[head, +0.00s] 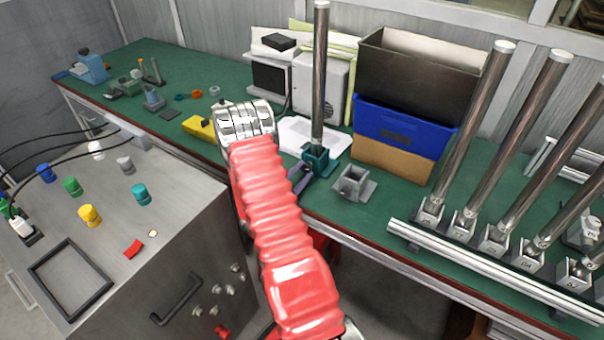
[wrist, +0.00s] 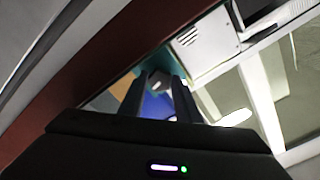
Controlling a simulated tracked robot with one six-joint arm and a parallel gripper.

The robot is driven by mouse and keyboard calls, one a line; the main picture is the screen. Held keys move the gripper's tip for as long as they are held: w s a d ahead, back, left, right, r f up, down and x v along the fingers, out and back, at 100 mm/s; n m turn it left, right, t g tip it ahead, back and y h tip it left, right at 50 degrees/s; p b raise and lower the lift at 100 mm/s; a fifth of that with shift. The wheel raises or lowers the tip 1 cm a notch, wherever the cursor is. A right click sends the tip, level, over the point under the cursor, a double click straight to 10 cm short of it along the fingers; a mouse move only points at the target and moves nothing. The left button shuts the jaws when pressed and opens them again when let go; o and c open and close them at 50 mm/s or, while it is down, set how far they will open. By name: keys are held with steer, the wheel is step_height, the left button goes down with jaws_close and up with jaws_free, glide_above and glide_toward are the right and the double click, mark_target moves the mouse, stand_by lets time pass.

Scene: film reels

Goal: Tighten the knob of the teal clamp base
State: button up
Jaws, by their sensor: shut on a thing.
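The teal clamp base (head: 319,159) stands on the green bench in the head view, with a tall metal post (head: 320,75) upright in it. My gripper (wrist: 158,85) shows in the wrist view as two dark fingers, shut on a small dark knob (wrist: 157,80) with a pale highlight. A patch of teal (wrist: 150,52) lies just beyond the fingertips. In the head view my red-sleeved arm hides most of the gripper; a dark part reaches the left side of the teal base.
A grey clamp base (head: 353,183) sits close right of the teal one. A blue bin (head: 402,130) and a white speaker-like box (head: 318,88) stand behind. Several posts in bases line the right. A yellow item (head: 200,128) lies left of my arm. A control cabinet (head: 150,235) fills the lower left.

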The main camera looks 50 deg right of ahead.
steer(key=shift+s+a+f+m, duration=0.1)
steer(key=shift+f+m, duration=0.15)
steer(key=shift+m, duration=0.95)
steer(key=o, duration=1.1)
steer(key=shift+r, duration=0.2)
steer(key=shift+c, duration=0.2)
steer(key=a, duration=0.6)
steer(key=shift+s+a, duration=0.15)
steer(key=shift+s+a+f, duration=0.1)
steer(key=shift+a, duration=0.45)
